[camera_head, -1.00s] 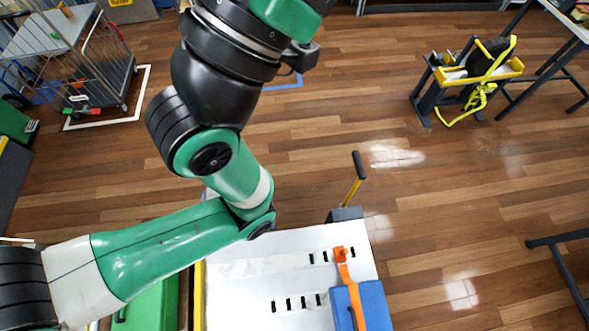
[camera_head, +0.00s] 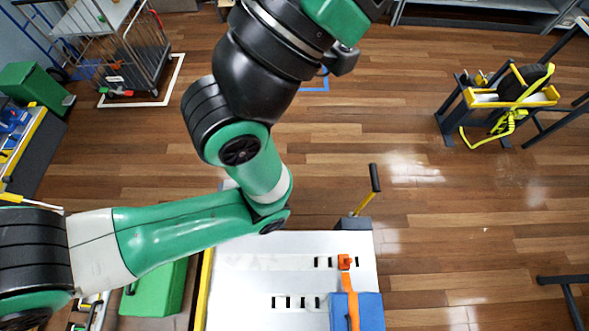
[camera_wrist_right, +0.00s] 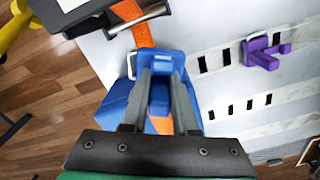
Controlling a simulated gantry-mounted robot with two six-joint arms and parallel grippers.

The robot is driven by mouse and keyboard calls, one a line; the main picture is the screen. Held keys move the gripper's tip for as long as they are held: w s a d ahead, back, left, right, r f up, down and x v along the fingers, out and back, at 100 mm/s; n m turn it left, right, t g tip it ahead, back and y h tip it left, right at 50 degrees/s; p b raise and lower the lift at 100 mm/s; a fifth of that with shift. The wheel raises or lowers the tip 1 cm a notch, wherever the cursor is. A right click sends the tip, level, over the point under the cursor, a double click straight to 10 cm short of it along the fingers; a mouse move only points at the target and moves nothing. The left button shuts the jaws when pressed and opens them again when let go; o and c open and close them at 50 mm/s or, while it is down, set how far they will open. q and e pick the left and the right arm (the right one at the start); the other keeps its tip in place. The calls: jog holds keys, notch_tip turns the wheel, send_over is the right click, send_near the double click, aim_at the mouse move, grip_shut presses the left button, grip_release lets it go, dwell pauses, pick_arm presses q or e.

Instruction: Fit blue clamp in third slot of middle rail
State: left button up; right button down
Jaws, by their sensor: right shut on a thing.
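My right gripper (camera_wrist_right: 160,80) is in the right wrist view, shut on the blue clamp (camera_wrist_right: 164,60). The clamp sits between the two grey fingers, above or in front of a blue box (camera_wrist_right: 115,108) with an orange strap (camera_wrist_right: 142,32); the gap between them is hard to judge. Pale rails with dark slots cross the white board (camera_wrist_right: 200,30). A purple clamp (camera_wrist_right: 263,52) sits on the upper rail in that view. My left gripper is not in view.
The blue box also shows at the board's lower right in the head view (camera_head: 371,312). A yellow lever with a black handle (camera_head: 375,178) stands behind the board. A green bin (camera_head: 155,290) lies left of the board. A stand with a yellow-green strap (camera_head: 505,95) is at far right.

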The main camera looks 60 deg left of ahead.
notch_tip(320, 180, up, 10)
jog(key=p, duration=0.9)
jog(key=shift+r, duration=0.25)
jog(key=shift+f, duration=0.15)
jog(key=shift+a, duration=0.4)
jog(key=s+a+b, duration=0.1)
jog(key=s+a, duration=0.2)
jog(key=a, duration=2.9)
jog(key=shift+s, duration=0.15)
